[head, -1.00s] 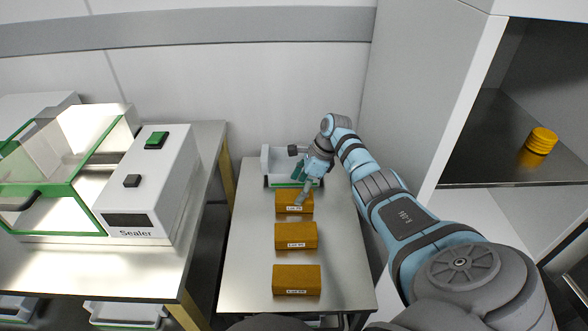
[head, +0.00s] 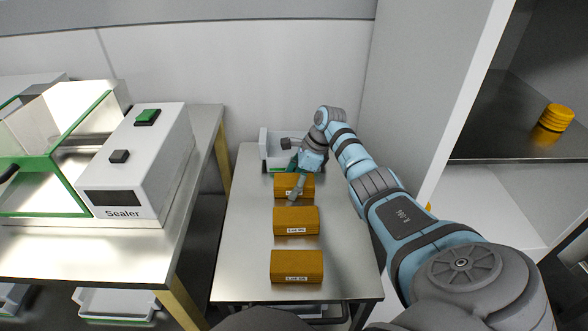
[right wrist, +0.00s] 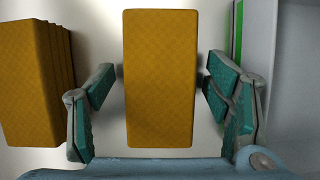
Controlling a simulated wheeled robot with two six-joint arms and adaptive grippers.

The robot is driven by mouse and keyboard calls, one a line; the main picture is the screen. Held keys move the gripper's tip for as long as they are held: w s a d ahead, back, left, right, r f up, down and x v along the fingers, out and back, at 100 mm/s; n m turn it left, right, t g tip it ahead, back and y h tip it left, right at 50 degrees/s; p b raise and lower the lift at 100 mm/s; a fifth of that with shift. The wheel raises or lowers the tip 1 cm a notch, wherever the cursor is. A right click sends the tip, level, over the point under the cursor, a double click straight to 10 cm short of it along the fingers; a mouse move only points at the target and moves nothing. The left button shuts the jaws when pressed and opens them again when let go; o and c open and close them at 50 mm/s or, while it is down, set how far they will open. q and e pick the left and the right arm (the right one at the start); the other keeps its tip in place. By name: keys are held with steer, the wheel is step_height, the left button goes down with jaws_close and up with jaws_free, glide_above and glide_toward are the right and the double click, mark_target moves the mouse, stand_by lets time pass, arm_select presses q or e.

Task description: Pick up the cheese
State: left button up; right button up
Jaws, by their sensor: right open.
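Three orange-brown cheese blocks with white labels lie in a row on a small metal table (head: 244,250): a far one (head: 307,188), a middle one (head: 296,216) and a near one (head: 297,262). My right gripper (head: 296,188) is at the far block. In the right wrist view, the open fingers (right wrist: 161,78) stand on either side of a cheese block (right wrist: 160,115), with a narrow gap at each side. Another block (right wrist: 25,80) lies to the left there. My left gripper is not in view.
A white tray (head: 266,150) with a green strip stands just behind the far block; its wall shows at the right in the wrist view (right wrist: 290,50). A sealer (head: 140,180) stands on the left bench. A tall cabinet (head: 410,90) with yellow discs (head: 556,117) is at the right.

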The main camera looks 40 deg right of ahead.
steer(key=shift+f, duration=0.15)
stand_by(0.4)
steer(key=c, duration=1.6)
